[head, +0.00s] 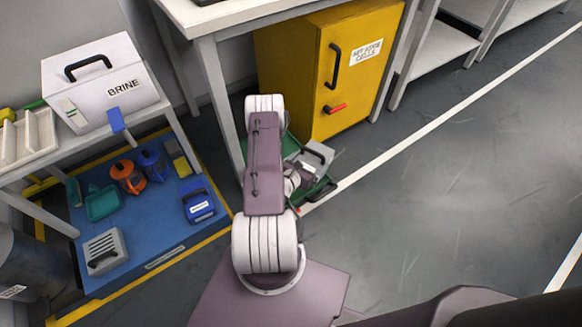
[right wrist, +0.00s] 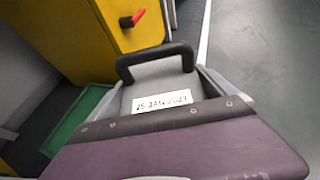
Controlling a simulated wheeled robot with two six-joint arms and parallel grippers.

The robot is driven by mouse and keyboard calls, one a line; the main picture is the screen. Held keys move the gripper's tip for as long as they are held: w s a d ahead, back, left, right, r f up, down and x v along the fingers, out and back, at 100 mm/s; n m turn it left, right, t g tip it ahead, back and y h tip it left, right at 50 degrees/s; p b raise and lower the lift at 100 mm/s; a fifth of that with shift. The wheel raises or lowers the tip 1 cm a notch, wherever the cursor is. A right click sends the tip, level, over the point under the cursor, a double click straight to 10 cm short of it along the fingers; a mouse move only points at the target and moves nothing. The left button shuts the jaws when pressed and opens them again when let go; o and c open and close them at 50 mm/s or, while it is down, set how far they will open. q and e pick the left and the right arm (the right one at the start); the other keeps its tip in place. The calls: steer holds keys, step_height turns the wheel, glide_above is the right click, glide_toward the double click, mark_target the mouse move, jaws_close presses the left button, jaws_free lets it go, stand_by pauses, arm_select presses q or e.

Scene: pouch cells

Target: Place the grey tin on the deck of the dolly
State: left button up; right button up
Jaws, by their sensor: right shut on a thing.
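The grey tin (head: 319,154) has a black handle and, in the right wrist view (right wrist: 160,78), a white label reading 25 JAN 2027. My right gripper (head: 303,166) is shut on it, with a finger along each side in the right wrist view. The green dolly (head: 322,189) is largely hidden under my arm in the head view. Its green deck (right wrist: 78,128) shows at lower left in the right wrist view. The tin is over or beside the deck's edge; I cannot tell whether they touch. My left gripper is out of view.
A yellow cabinet (head: 285,60) stands under a bench behind the dolly. At left, a blue mat (head: 150,235) holds jugs, boxes and a grey vented case (head: 103,250). A white BRINE box (head: 103,85) sits on a side table. Open floor (head: 450,180) lies to the right.

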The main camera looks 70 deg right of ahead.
steer(key=w+f+b, duration=0.2)
steer(key=w, duration=0.1)
steer(key=w+d+f+b, duration=0.1)
steer(key=w+f+b, duration=0.1)
steer(key=w+b, duration=0.1)
steer(key=w+d+f+b, duration=0.1)
steer(key=w+f+b, duration=0.1)
steer(key=w+b, duration=0.1)
steer(key=shift+w+d+f, duration=0.1)
steer(key=shift+w+f, duration=0.2)
steer(key=shift+w, duration=0.45)
steer(key=shift+w+d, duration=0.1)
steer(key=shift+w, duration=0.45)
step_height(320, 180, down, 4)
steer(key=b, duration=0.4)
steer(key=shift+f, duration=0.25)
steer(key=shift+r, duration=0.2)
steer(key=shift+f, duration=0.1)
steer(key=o, duration=1.7)
steer(key=shift+f, duration=0.1)
